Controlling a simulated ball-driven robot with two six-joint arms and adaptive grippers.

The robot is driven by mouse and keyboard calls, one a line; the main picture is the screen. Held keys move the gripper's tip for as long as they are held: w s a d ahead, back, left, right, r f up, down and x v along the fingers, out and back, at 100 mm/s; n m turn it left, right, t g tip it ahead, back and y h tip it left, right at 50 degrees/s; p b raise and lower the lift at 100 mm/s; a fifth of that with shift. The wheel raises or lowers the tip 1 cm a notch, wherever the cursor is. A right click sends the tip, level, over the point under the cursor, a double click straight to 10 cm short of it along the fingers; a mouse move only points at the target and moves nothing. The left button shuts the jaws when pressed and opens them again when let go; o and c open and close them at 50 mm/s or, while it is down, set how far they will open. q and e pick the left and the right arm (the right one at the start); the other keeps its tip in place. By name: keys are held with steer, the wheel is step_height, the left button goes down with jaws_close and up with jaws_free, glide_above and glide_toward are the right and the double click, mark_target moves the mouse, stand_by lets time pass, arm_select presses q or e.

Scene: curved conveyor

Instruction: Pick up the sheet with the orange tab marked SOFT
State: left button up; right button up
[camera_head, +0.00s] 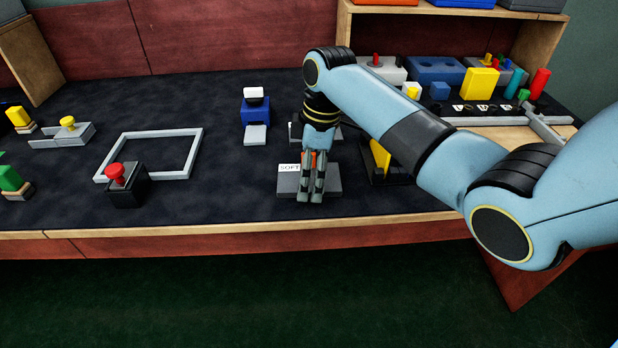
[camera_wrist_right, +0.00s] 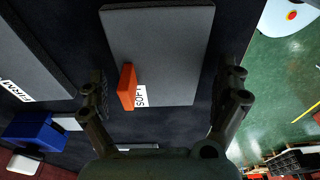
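The grey sheet with the SOFT label (camera_head: 332,181) lies flat near the front edge of the dark table. It also shows in the right wrist view (camera_wrist_right: 160,45), where its orange tab (camera_wrist_right: 127,87) stands up beside the white SOFT label (camera_wrist_right: 140,96). My right gripper (camera_head: 311,194) points down over this sheet and hides part of it and most of the tab in the head view. In the right wrist view its fingers (camera_wrist_right: 166,80) are spread wide, with the tab between them and touching neither. My left gripper is not in view.
A grey sheet marked FIRM (camera_wrist_right: 38,50) lies beside the SOFT sheet. A blue block (camera_head: 256,111) stands behind. A grey frame (camera_head: 190,160) and a red-knobbed black block (camera_head: 121,185) are left. A yellow piece (camera_head: 380,157) stands close right. The dark surface left of the sheet is clear.

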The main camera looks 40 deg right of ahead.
steer(key=c, duration=0.8)
